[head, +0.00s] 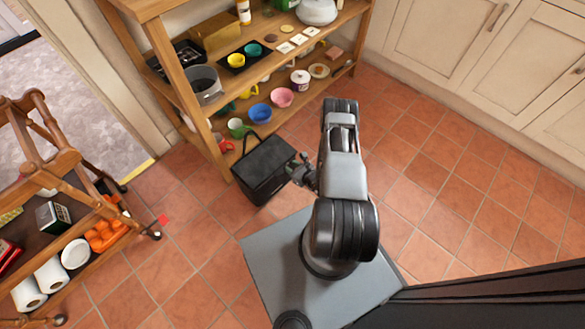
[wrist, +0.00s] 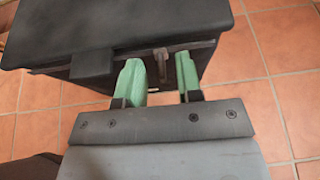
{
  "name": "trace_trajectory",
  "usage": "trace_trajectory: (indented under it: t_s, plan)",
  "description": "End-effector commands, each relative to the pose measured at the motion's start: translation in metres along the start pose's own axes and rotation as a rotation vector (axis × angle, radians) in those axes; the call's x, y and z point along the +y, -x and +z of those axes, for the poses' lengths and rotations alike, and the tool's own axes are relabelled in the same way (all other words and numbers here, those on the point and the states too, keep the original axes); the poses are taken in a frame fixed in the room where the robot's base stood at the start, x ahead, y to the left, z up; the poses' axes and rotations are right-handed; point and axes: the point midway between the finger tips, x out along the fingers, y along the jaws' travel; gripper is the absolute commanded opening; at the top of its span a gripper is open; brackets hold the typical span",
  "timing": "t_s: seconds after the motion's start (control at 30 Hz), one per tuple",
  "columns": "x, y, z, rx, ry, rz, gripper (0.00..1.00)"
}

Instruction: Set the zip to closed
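A black bag (head: 262,172) with a handle stands on the tiled floor beside the shelf, and its dark body (wrist: 120,30) fills the top of the wrist view. The zip (wrist: 205,44) shows as a thin line along the bag's upper edge. A small brownish tab (wrist: 161,62), apparently the zip pull, hangs from this line. My gripper (wrist: 161,78) has green fingers that stand apart, with the tab between and slightly beyond them. I see no contact with the tab. In the head view my gripper (head: 297,168) is at the bag's right side, its fingertips hard to make out.
A wooden shelf (head: 190,105) with bowls, cups and boxes stands behind the bag. A wooden trolley (head: 60,180) with rolls and boxes is at the left. Cream cabinets (head: 440,45) line the top right. The tiled floor (head: 440,190) to the right is clear.

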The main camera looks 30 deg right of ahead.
Motion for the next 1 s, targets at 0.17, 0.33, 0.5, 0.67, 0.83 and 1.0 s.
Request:
trace_trajectory:
  t_s: [0.17, 0.33, 0.5, 0.67, 0.83, 1.0]
  plan:
    - [0.000, 0.002, 0.000, 0.000, 0.000, 0.000, 0.33]
    - [-0.001, 0.022, 0.002, 0.002, -0.004, -0.003, 0.33]
    - [-0.001, 0.058, 0.003, 0.001, -0.007, -0.007, 0.33]
    - [-0.001, 0.090, 0.002, 0.001, -0.006, -0.007, 0.33]
    - [-0.001, 0.116, 0.002, 0.000, -0.003, -0.005, 0.33]
    - [-0.001, 0.131, 0.001, 0.000, -0.001, -0.003, 0.33]
